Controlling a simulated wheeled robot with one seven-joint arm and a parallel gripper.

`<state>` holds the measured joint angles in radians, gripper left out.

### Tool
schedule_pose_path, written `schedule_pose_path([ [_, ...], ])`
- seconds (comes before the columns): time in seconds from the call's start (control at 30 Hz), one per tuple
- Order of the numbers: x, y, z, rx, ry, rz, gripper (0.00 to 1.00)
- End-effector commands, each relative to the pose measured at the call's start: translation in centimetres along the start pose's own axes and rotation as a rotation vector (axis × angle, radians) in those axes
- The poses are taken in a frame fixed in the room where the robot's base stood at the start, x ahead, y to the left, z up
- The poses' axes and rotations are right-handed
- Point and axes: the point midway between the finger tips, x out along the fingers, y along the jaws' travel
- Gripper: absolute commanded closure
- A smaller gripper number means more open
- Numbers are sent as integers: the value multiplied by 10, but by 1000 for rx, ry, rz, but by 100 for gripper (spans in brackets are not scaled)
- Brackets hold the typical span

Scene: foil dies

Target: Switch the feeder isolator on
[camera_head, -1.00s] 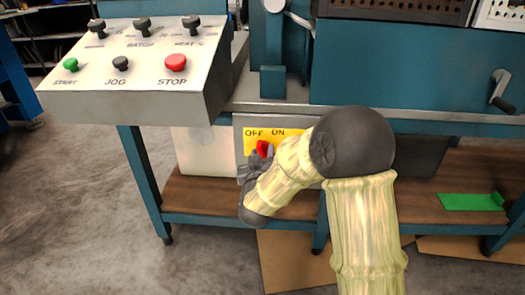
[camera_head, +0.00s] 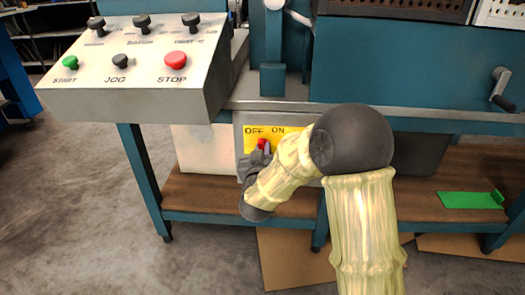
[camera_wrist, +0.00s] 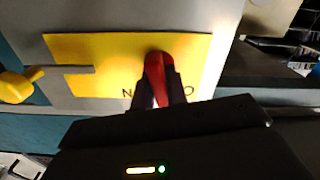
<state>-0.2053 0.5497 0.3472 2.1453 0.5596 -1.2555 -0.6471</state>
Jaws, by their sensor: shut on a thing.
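The isolator is a red handle (camera_head: 262,144) on a yellow plate (camera_head: 294,130) marked OFF on the left and ON on the right, set in a grey box under the machine. My gripper (camera_head: 258,158) is at the plate, with its fingers around the handle. In the wrist view the red handle (camera_wrist: 158,66) sits between the two dark fingers (camera_wrist: 160,92), which are shut on it. The yellow plate (camera_wrist: 100,55) shows behind it. The fingers partly hide the lettering, and the handle's exact angle is hard to tell.
A control panel (camera_head: 105,80) with START, JOG and STOP buttons overhangs at upper left. A pale box (camera_head: 205,150) stands left of the isolator. A yellow knob-like part (camera_wrist: 15,87) with a grey bar lies beside the plate. A green piece (camera_head: 470,201) lies on the lower shelf.

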Motion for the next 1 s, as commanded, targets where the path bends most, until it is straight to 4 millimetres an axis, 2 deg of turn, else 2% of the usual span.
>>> schedule_pose_path([
  [0.3, 0, 1, 1, 239, -1, 0, 100],
  [0.67, 0, 1, 1, 265, -2, 0, 100],
  [0.7, 0, 1, 1, 265, -1, 0, 80],
  [0.8, 0, 1, 1, 264, -1, 0, 64],
  [1.0, 0, 1, 0, 263, -1, 0, 64],
])
